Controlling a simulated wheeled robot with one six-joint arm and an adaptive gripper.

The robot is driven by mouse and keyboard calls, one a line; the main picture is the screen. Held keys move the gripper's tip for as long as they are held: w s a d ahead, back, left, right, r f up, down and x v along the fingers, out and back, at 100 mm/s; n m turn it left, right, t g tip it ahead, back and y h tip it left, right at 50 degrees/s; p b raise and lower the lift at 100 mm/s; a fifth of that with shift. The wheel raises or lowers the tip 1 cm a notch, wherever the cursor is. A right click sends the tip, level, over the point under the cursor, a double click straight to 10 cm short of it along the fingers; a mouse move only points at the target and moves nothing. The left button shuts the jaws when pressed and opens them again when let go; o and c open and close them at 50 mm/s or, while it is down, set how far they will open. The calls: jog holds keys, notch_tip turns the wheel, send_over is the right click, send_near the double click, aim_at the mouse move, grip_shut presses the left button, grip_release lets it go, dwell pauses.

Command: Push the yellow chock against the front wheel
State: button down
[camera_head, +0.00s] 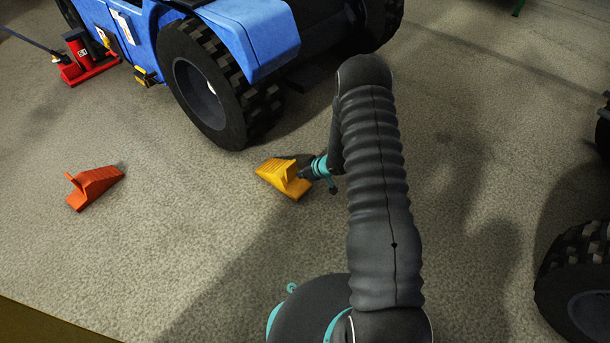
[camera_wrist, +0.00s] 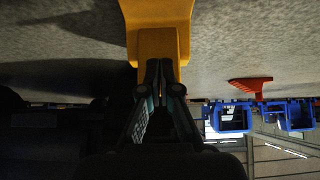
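The yellow chock (camera_head: 278,173) lies on the floor in the head view, to the lower right of the blue vehicle's front wheel (camera_head: 208,85). A strip of bare floor shows between chock and tyre. My gripper (camera_head: 306,173) is low beside the chock's right side, at its tall end. In the wrist view, which looks upside down, the yellow chock (camera_wrist: 158,14) fills the top middle. My gripper (camera_wrist: 160,66) has its two fingertips close together, right at the chock's near face. The fingers look shut, with nothing seen between them. Whether the tips touch the chock is not clear.
An orange chock (camera_head: 95,186) lies on the floor at left; it also shows in the wrist view (camera_wrist: 250,84). A red jack (camera_head: 84,56) stands by the blue vehicle (camera_head: 255,35). Another dark wheel (camera_head: 580,285) is at lower right. The floor around the yellow chock is clear.

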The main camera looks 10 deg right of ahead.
aim_at(292, 177)
jog(key=shift+b+x, duration=1.55)
jog(key=shift+x, duration=1.25)
jog(key=shift+w, duration=0.1)
jog(key=shift+w+a+r+p, duration=0.1)
jog(key=shift+w+a+p, duration=0.35)
jog(key=shift+w+a, duration=0.6)
jog(key=shift+w+a+r+p, duration=0.1)
jog(key=shift+w+a+p, duration=0.45)
jog(key=shift+w, duration=0.75)
jog(key=shift+w+a+r+p, duration=0.1)
jog(key=shift+w+a+p, duration=0.2)
jog(key=shift+w+a, duration=0.8)
jog(key=shift+s+d+r, duration=0.15)
jog(key=shift+s+d, duration=0.25)
jog(key=shift+d, duration=0.2)
jog(key=shift+w+a, duration=0.1)
jog(key=shift+a, duration=0.05)
